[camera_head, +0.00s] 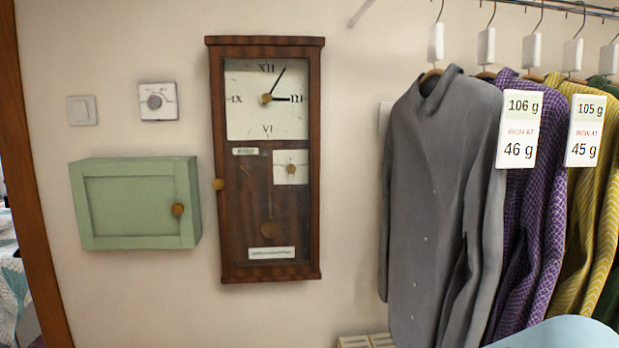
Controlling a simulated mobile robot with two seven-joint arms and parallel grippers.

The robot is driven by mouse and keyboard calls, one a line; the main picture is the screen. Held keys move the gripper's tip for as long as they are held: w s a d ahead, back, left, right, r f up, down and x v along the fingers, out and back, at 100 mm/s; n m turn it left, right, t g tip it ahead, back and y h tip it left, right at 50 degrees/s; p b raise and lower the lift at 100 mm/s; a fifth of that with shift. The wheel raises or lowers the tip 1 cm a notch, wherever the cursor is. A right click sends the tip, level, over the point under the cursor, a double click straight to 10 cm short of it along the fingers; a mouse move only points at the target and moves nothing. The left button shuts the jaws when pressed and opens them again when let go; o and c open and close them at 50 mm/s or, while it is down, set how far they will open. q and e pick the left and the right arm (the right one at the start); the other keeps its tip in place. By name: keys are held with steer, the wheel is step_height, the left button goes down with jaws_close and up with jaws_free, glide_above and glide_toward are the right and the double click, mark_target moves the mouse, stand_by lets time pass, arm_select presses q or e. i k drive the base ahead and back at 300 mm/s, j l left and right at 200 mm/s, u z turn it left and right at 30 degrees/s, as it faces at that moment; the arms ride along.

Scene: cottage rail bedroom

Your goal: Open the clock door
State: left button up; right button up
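A tall wall clock in a dark brown wooden case (312,200) hangs in the middle of the view. Its white square dial (245,118) has Roman numerals and two dark hands. Its glazed door (234,215) looks closed, and a pendulum and a small white dial plate show in the lower part. A round brass knob (218,184) sits at the door's left edge. Neither of my grippers is in view, and nothing touches the clock.
A green wall cabinet (130,200) with a round knob is left of the clock, below a thermostat-like dial (158,101) and a light switch (82,110). Several shirts, including a grey one (435,190), hang from a rail at right. A pale blue surface (560,334) shows bottom right.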

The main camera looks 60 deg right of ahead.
mark_target(217, 53)
steer(key=z, duration=1.55)
